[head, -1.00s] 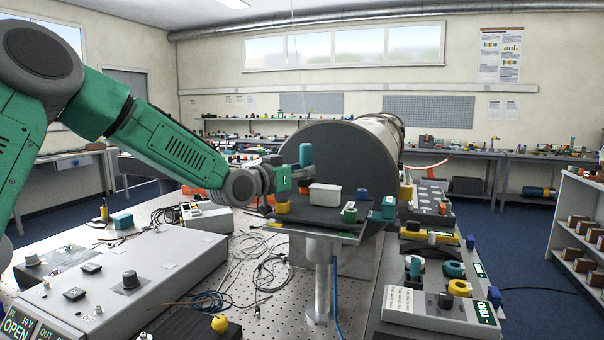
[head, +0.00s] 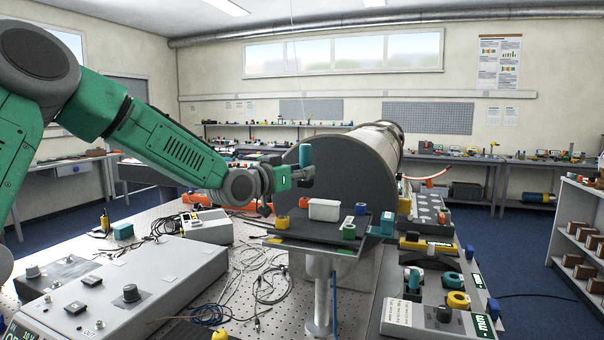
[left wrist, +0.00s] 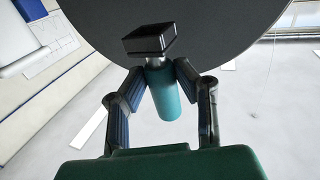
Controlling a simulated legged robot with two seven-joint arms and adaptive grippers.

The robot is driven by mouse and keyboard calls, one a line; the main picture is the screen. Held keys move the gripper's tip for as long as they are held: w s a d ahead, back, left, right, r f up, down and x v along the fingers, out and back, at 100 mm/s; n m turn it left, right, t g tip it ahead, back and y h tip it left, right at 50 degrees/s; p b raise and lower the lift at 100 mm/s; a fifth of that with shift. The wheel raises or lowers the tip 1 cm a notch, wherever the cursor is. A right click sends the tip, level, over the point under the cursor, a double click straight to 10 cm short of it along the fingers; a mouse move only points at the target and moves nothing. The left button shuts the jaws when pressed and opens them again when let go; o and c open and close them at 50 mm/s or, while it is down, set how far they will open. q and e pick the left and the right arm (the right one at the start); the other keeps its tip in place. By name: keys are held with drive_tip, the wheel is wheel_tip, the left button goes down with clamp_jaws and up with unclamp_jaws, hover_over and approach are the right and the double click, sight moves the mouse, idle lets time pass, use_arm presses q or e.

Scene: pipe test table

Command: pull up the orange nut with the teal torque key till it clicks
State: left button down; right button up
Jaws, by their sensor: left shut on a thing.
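My left gripper (head: 303,174) is shut on the teal torque key (head: 305,155), held upright above the dark tray (head: 290,236) and in front of the big pipe's grey round end (head: 345,165). In the left wrist view my left gripper's two fingers (left wrist: 162,78) pinch the key's teal handle (left wrist: 168,95), which has a black block-shaped head (left wrist: 152,40). The grey disc fills the space behind the key. My right gripper is not in view.
The tray carries a white box (head: 323,209), a yellow block (head: 282,222) and a green piece (head: 348,231). A grey control box (head: 160,285) stands at the left. Loose cables (head: 265,285) lie on the perforated table. Several small fittings and a meter (head: 425,317) stand at the right.

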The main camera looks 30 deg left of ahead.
sight(302, 158)
use_arm(q)
drive_tip(key=shift+r+p, duration=1.1)
drive_tip(key=shift+r, duration=0.45)
